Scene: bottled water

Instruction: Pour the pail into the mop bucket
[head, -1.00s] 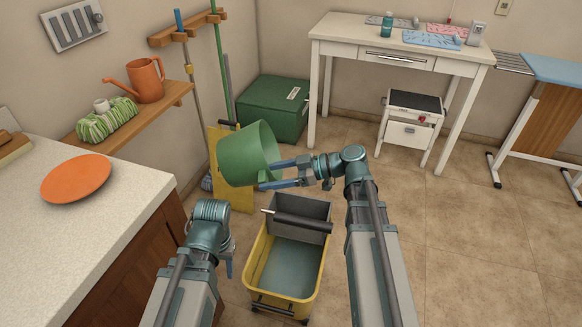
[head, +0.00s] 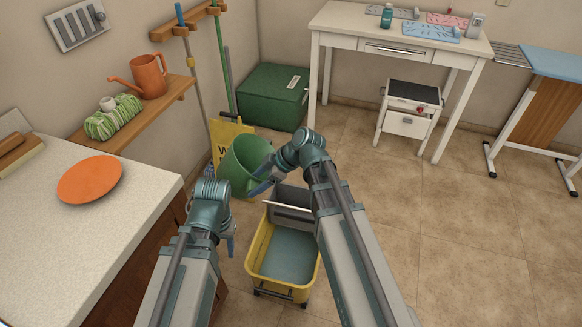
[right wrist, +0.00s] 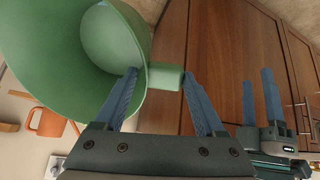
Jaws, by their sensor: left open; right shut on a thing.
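The green pail (head: 238,170) hangs tilted in the air in the head view, beyond and left of the mop bucket. My right gripper (head: 262,182) is shut on a short green tab on the pail's side; the tab (right wrist: 166,76) sits between the fingers in the right wrist view. The pail's hollow inside (right wrist: 55,50) shows there too, with a paler round patch I cannot identify. The yellow mop bucket (head: 258,262) stands on the floor with a grey wringer (head: 290,205), partly hidden by my right arm. My left gripper (head: 230,246) is open and empty, left of the bucket.
A counter with an orange plate (head: 90,180) is at the left. A shelf (head: 165,100) holds an orange watering can (head: 150,76). A yellow sign (head: 222,130) and green box (head: 273,96) stand behind the pail.

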